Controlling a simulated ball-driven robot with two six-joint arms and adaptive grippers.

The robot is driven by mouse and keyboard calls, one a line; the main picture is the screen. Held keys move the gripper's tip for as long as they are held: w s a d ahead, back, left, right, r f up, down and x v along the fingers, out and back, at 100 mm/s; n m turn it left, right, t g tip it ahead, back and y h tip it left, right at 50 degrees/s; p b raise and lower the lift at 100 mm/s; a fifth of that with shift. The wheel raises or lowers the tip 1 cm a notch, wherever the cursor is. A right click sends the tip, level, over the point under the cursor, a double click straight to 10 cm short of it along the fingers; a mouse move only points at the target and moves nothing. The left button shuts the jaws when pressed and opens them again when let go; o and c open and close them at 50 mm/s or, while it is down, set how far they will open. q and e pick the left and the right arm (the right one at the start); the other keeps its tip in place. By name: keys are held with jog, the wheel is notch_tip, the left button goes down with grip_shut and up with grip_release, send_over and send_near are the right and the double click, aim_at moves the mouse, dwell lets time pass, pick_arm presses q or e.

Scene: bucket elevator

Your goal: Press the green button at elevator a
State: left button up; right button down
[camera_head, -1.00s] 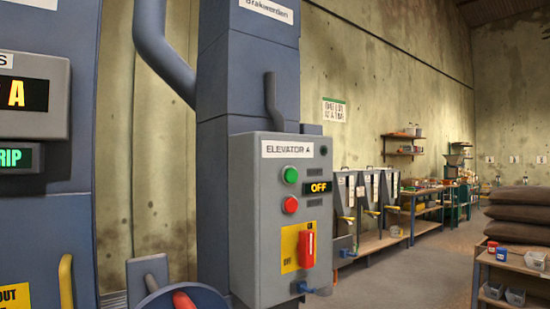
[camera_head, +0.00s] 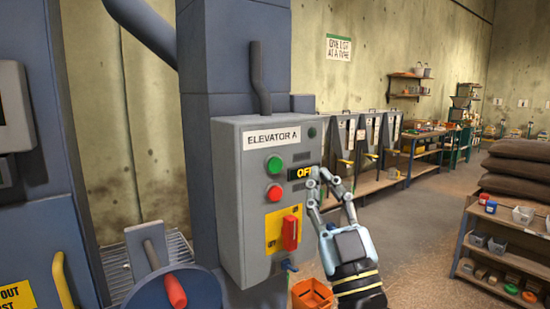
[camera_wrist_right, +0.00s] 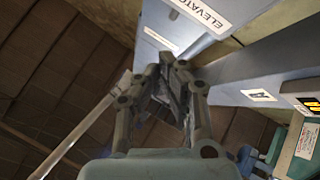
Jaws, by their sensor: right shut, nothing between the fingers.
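The grey control box (camera_head: 228,215) labelled ELEVATOR A stands on the blue column in the head view. Its green button (camera_head: 274,165) is at the upper middle, with a red button (camera_head: 274,193) below it. A display (camera_head: 302,172) to the right reads OFF, partly covered by my gripper. My right gripper (camera_head: 318,178) is shut and empty, to the right of the green button and in front of the display's edge. I cannot tell whether it touches the box. In the right wrist view the shut fingers (camera_wrist_right: 174,75) are near the ELEVATOR label (camera_wrist_right: 203,14). My left gripper is not in view.
A red switch handle (camera_head: 290,233) on a yellow plate sits low on the box. An orange bucket (camera_head: 312,297) is below my right gripper. A blue wheel with a red handle (camera_head: 175,290) is at the lower left. A shelf with bins (camera_head: 510,265) stands at the right; floor between is clear.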

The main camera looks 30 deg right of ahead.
aim_at(276, 165)
jog(key=shift+d, duration=0.1)
jog(key=shift+w, duration=0.15)
jog(key=shift+w+a+b, duration=0.2)
jog(key=shift+w+b, duration=0.75)
jog(key=shift+w, duration=1.2)
jog(key=shift+w+a+b, duration=0.2)
jog(key=shift+w+b, duration=0.7)
jog(key=shift+w, duration=1.2)
jog(key=shift+w, duration=0.1)
jog(key=shift+w, duration=0.35)
